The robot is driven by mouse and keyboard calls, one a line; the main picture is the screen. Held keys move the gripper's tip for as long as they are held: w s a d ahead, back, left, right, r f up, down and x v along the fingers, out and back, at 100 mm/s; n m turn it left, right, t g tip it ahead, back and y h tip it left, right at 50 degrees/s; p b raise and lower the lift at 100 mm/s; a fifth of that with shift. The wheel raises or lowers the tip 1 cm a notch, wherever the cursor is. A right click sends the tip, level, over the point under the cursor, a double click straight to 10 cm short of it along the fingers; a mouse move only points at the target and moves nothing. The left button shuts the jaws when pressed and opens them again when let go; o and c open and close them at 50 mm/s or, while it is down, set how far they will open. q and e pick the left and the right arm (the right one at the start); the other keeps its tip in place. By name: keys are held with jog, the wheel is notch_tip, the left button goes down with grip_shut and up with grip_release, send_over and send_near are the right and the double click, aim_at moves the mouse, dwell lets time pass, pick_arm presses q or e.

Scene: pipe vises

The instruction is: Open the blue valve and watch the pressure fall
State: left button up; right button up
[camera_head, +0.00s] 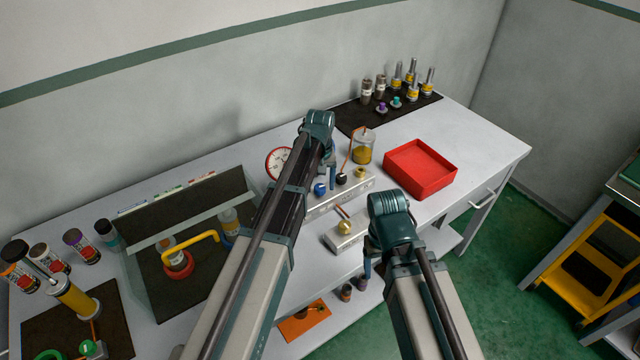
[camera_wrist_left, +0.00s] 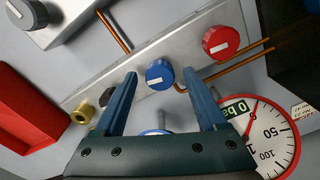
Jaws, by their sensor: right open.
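The blue valve knob (camera_wrist_left: 159,74) sits on a grey metal manifold with a pale mark on its face; it also shows in the head view (camera_head: 319,189). My left gripper (camera_wrist_left: 159,78) is open, its two fingers apart on either side of the blue knob in the picture; contact cannot be told. The round pressure gauge (camera_wrist_left: 268,135) has a red rim, a red needle and a small green display, partly covered by the gripper; the display ends in "0 ba". The gauge (camera_head: 278,162) is partly hidden by my left arm in the head view. My right gripper (camera_head: 367,262) is mostly hidden behind its own wrist.
A red knob (camera_wrist_left: 221,42), a black knob (camera_wrist_left: 84,118) and a brass fitting (camera_wrist_left: 83,113) sit on the same manifold. A red tray (camera_head: 420,168) and a jar of yellow material (camera_head: 362,150) stand nearby. The bench right of the tray is clear.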

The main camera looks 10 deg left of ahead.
aim_at(320, 187)
pick_arm(q)
jog(key=shift+r, duration=0.1)
notch_tip(320, 187, up, 14)
jog(key=p, duration=1.4)
jog(key=shift+f, duration=0.2)
jog(key=s+d+f+m+b, duration=0.2)
jog(key=s+f+b, duration=0.1)
jog(key=s, duration=0.5)
jog(key=s+d+f+m+b, duration=0.3)
jog(key=s, duration=0.5)
jog(key=s+d+f+m+y+b, duration=0.1)
jog(key=s+d+f+m+b, duration=0.1)
jog(key=s, duration=0.6)
jog(key=shift+s+d+f+m+b, duration=0.35)
jog(key=shift+d+f+b, duration=0.15)
jog(key=shift+f+b, duration=0.4)
jog(key=shift+c, duration=0.4)
